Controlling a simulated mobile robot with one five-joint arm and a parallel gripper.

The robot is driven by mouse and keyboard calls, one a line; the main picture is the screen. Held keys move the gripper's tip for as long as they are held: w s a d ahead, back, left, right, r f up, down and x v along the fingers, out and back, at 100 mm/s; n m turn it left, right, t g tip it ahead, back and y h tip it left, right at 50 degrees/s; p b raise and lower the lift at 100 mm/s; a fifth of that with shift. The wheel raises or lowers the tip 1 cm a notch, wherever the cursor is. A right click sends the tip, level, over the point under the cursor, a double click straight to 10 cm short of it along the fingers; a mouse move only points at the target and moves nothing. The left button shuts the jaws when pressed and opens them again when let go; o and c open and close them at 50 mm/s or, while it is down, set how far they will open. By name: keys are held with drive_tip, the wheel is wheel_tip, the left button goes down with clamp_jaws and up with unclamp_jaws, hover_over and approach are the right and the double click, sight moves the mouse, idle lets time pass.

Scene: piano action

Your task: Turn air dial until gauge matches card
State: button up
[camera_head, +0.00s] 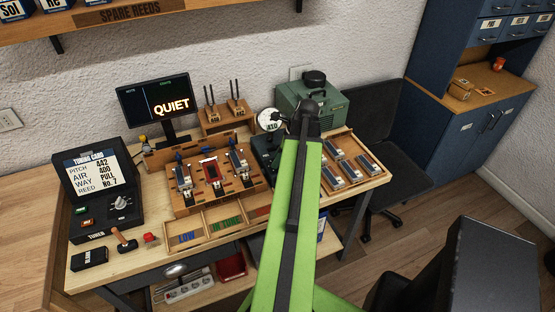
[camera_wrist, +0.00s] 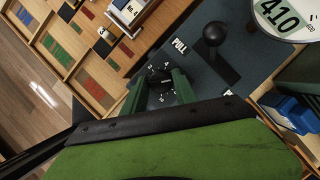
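The tuning card (camera_head: 98,170) stands in the black tuner case at the left of the bench and reads pitch 442, air 400, way PULL, reed No. 7. The round white gauge (camera_head: 270,120) stands by the green machine; in the wrist view its face (camera_wrist: 284,14) reads 410. The black air dial (camera_wrist: 160,72), with small white marks around it, sits on the dark panel. My gripper (camera_wrist: 159,81) is open, its two green fingers apart on either side of the dial. Whether they touch it I cannot tell. My arm hides the dial in the head view.
A black ball-topped lever (camera_wrist: 213,33) stands beside the dial, near the word PULL. A wooden reed tray (camera_head: 349,163) lies right of my arm, and a wooden jig (camera_head: 205,190) lies left. The monitor (camera_head: 160,105) reads QUIET. The green machine (camera_head: 313,98) stands behind.

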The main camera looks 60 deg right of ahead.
clamp_jaws()
drive_tip(key=shift+d, duration=0.1)
drive_tip(key=o, duration=0.5)
unclamp_jaws()
drive_tip(key=shift+o, duration=0.2)
drive_tip(key=p+v, duration=1.6)
drive_tip(key=v, duration=0.1)
drive_tip(key=shift+r, duration=0.25)
